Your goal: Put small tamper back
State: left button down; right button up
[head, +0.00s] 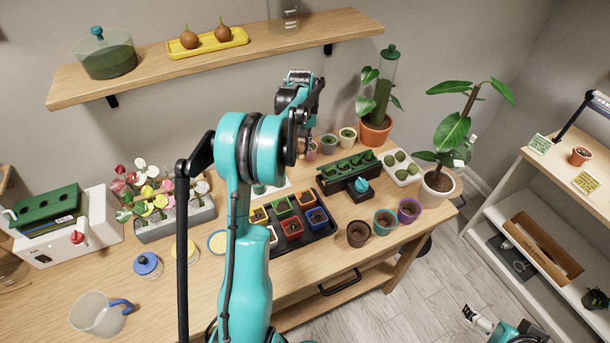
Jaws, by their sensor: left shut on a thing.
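My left gripper (308,134) reaches over the back of the potting bench and points down. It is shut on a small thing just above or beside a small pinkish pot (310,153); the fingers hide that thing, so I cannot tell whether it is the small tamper. A black block with a teal knob-like piece (361,186) stands in front of the long seedling tray; I cannot tell whether that piece is a tamper. My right gripper (474,318) is low at the bottom right, away from the bench, too small to read.
A black tray (322,232) holds several colored square pots. Brown, teal and purple pots (409,210) stand at the front right edge. Potted plants (376,130) stand at the back right. A wooden shelf (345,27) hangs above. Bare wood shows at the bench's front left.

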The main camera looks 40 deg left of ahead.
pick_arm(q)
notch_tip(320, 180, down, 10)
jog(key=shift+r+b, duration=0.15)
jog(key=shift+b, duration=1.1)
jog(key=shift+r, duration=0.1)
jog(key=c, duration=1.3)
grip_release()
jog(key=shift+f, duration=0.2)
jog(key=shift+o, duration=0.2)
